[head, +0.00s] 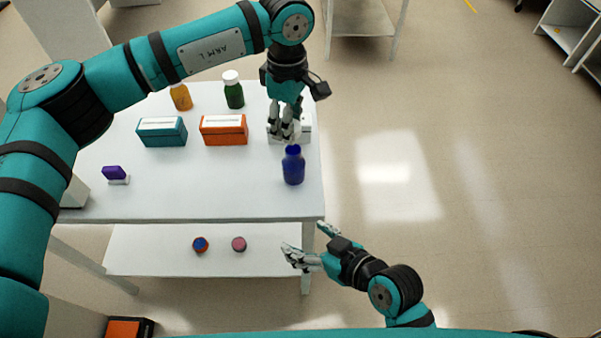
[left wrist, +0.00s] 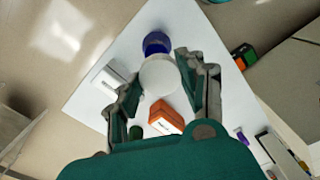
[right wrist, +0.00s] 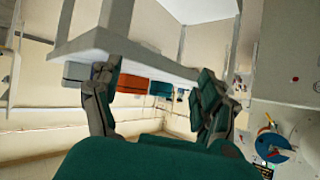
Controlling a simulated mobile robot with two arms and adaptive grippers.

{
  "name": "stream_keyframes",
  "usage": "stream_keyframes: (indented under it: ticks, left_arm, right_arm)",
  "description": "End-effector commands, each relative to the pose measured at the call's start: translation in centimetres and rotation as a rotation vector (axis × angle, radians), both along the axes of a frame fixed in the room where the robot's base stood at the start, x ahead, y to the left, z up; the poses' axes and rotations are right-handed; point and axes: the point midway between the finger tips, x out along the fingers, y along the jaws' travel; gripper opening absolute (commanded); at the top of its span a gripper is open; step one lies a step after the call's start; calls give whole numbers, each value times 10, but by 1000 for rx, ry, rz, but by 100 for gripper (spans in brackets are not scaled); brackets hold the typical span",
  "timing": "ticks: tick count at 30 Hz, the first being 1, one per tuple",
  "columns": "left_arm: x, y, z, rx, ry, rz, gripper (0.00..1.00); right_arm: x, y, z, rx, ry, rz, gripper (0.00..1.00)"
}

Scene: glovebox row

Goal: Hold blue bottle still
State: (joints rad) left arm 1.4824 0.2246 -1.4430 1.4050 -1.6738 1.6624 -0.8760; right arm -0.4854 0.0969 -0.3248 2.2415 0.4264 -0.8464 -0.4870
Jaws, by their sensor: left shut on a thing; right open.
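The blue bottle (head: 293,168) stands upright near the right edge of the white table, with no white cap on its top. Its dark blue shape also shows in the left wrist view (left wrist: 156,42). My left gripper (head: 286,137) is above and just behind the bottle. In the left wrist view it is shut on a round white cap (left wrist: 158,76), apart from the table. My right gripper (head: 305,245) is open and empty, off the table's front right corner and clear of the bottle. In the right wrist view the bottle is mostly hidden.
The white table (head: 200,195) also bears a teal box (head: 162,132), an orange box (head: 224,130), a white box (head: 304,128), amber (head: 181,97) and green (head: 233,91) bottles and a purple item (head: 114,173). Two small round things lie on the lower shelf (head: 150,255). Floor at right is clear.

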Motion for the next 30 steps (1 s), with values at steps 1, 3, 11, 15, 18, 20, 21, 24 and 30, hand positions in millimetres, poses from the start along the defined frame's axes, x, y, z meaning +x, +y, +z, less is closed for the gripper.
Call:
stream_keyframes:
  ticks: [1,3,11,15,18,20,21,24,30]
  left_arm:
    - [5,-1,5,2,-3,-52,28]
    - [5,-2,6,1,0,-87,28]
    - [6,-2,7,0,1,-100,28]
    - [6,-2,7,0,1,-104,28]
    - [6,-2,8,0,1,-107,28]
    - [6,-2,8,0,1,-109,28]
    - [7,-2,8,0,1,-110,28]
    - [7,-2,8,0,1,-112,28]
    - [7,-2,8,0,1,-114,28]
  right_arm:
    - [4,17,23,55,-82,30,76]
    - [12,37,47,130,-200,49,76]
    - [40,70,108,340,-543,-93,76]
    - [54,64,117,367,-640,-277,76]
    - [62,55,109,335,-656,-419,76]
    - [64,49,100,300,-648,-493,76]
    - [65,45,94,274,-639,-538,76]
    - [65,38,77,208,-608,-623,76]
    - [62,30,59,128,-567,-696,76]
